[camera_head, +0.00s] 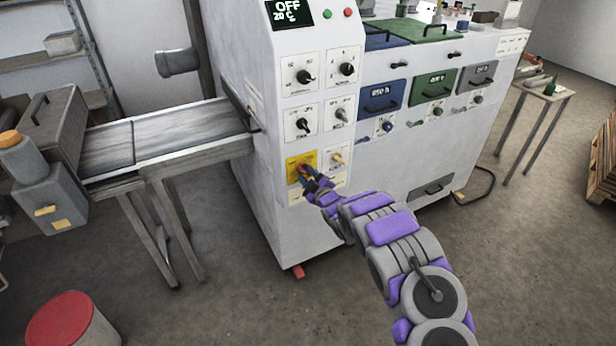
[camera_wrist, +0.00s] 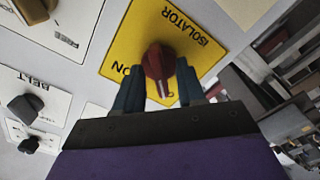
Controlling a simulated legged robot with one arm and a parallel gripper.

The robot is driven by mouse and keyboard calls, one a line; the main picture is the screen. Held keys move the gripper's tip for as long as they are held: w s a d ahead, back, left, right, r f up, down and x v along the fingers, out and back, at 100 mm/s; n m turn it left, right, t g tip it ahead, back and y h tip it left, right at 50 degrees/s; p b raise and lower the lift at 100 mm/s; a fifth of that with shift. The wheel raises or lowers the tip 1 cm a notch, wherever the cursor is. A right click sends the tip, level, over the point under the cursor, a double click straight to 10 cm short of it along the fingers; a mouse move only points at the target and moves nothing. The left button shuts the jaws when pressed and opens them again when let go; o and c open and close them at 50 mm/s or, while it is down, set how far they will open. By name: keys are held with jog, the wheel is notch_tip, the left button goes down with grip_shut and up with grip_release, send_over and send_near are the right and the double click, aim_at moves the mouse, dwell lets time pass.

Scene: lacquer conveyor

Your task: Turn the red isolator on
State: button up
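The red isolator (camera_wrist: 158,64) is a rotary knob on a yellow plate (camera_wrist: 124,36) lettered ISOLATOR, upside down in the wrist view. In the head view the yellow plate (camera_head: 294,163) is low on the machine's front panel, with the knob partly hidden by my gripper (camera_head: 310,178). In the wrist view my gripper (camera_wrist: 159,82) has its teal fingers on both sides of the knob, close against it. The knob's pale pointer line points down toward the palm, near a partly covered letter. The letters ON show at the plate's lower left.
The machine's display (camera_head: 289,12) reads OFF and 20 C. Several black knobs (camera_head: 304,77) sit above the isolator, and a cream-coloured knob (camera_head: 338,158) is just right of it. A conveyor (camera_head: 190,128) runs left. A red-topped drum (camera_head: 60,320) stands at lower left.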

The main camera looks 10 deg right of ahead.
jog(key=shift+c, duration=0.4)
grip_shut()
jog(key=shift+p, duration=0.35)
jog(key=m+p, duration=0.3)
jog(key=p, duration=0.1)
jog(key=shift+r+m, duration=0.1)
jog(key=shift+m, duration=0.3)
jog(key=m+p, duration=0.3)
jog(key=shift+m+p, duration=0.3)
jog(key=shift+p, duration=0.1)
jog(key=shift+s+m+p, duration=0.1)
jog(key=shift+m+p, duration=0.65)
jog(key=shift+m, duration=0.15)
jog(key=m+p, duration=0.2)
jog(key=m, duration=0.2)
jog(key=shift+m+p, duration=0.3)
jog(key=shift+p, duration=0.1)
jog(key=m+p, duration=0.2)
jog(key=m, duration=0.4)
